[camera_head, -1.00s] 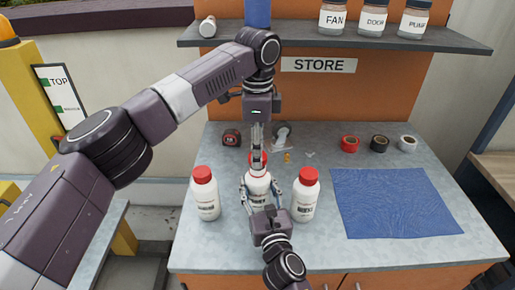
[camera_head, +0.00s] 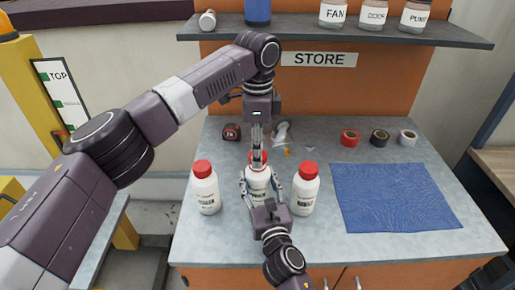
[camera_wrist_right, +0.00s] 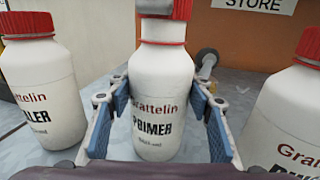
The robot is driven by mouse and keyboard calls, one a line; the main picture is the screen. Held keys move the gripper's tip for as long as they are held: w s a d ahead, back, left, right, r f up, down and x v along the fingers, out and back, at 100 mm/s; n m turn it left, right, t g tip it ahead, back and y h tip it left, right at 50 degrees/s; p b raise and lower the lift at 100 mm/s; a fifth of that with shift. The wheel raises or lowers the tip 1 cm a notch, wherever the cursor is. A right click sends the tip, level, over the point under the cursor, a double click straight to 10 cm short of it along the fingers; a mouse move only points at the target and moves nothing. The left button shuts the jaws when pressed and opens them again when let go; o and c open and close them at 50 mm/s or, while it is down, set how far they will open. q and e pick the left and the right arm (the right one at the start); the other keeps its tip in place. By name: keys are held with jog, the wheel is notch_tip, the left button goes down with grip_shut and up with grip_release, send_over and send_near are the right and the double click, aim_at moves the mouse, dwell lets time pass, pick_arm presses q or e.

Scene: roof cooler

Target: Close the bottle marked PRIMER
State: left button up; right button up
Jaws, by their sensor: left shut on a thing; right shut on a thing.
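The white bottle marked PRIMER (camera_wrist_right: 158,95) stands upright in the middle of three bottles; it also shows in the head view (camera_head: 257,184). My right gripper (camera_wrist_right: 160,128) is shut on its body from the front, one blue pad on each side. My left gripper (camera_head: 257,152) comes from above and is shut on the red cap (camera_wrist_right: 163,6) at the bottle's top. In the right wrist view, white neck shows between the cap and a thin red ring at the shoulder. The cap's upper part is cut off there; in the head view the left fingers partly hide it.
Similar red-capped bottles stand close on the left (camera_head: 206,190) and right (camera_head: 304,190). Behind are a tape measure (camera_head: 231,132) and small items. Rolls of tape (camera_head: 350,138) and a blue mat (camera_head: 392,198) lie to the right. A shelf (camera_head: 340,37) with jars hangs above.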

pick_arm(q)
jog(key=shift+f, duration=0.55)
dwell(0.4)
jog(key=m, duration=0.5)
jog(key=shift+m, duration=0.3)
jog(key=m, duration=1.7)
jog(key=shift+w, duration=0.1)
jog(key=o, duration=0.7)
